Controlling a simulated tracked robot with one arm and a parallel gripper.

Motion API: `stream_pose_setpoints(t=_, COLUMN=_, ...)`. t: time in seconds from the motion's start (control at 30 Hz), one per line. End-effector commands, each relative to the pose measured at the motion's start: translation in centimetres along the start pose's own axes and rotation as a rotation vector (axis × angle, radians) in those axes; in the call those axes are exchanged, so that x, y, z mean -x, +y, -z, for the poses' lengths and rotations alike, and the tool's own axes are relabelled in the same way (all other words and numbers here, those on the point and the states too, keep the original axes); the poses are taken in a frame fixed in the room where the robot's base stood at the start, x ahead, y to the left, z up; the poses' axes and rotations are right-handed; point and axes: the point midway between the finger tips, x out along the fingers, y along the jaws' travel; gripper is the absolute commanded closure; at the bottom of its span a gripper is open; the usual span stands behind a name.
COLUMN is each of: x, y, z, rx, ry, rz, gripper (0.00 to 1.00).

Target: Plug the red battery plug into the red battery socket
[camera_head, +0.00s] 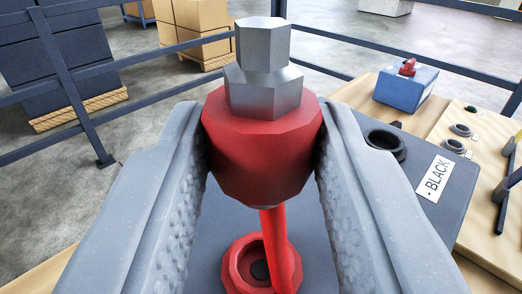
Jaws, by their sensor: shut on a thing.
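My gripper (262,160) is shut on the red battery plug (262,140), with a finger on each side of its red body. The plug's grey metal tip (262,60) points up and away in the picture. A red cable runs down from its lower end. The red battery socket (234,270) is a red ring with a dark centre on a dark grey panel (215,235), low in the picture. The cable covers part of its right side. The plug is above the panel and apart from the socket.
A black socket (386,143) sits right of my gripper beside a white label (434,177) reading "- BLACK". A blue box (405,88) with a red part stands on the wooden top (458,105). Dark rails (330,70) run behind, with cardboard boxes (205,14) on a pallet beyond.

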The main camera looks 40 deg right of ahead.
Motion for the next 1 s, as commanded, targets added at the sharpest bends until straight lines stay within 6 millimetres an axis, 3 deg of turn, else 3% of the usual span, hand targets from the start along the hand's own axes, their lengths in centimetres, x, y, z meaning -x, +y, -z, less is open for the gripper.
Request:
stream_pose_setpoints(t=0.6, x=0.0, y=-0.1, z=-4.8, rx=0.0, ry=0.0, rz=0.001, gripper=0.93)
stream_pose_setpoints(t=1.0, x=0.0, y=-0.1, z=-5.5, rx=0.0, ry=0.0, rz=0.001, gripper=0.93)
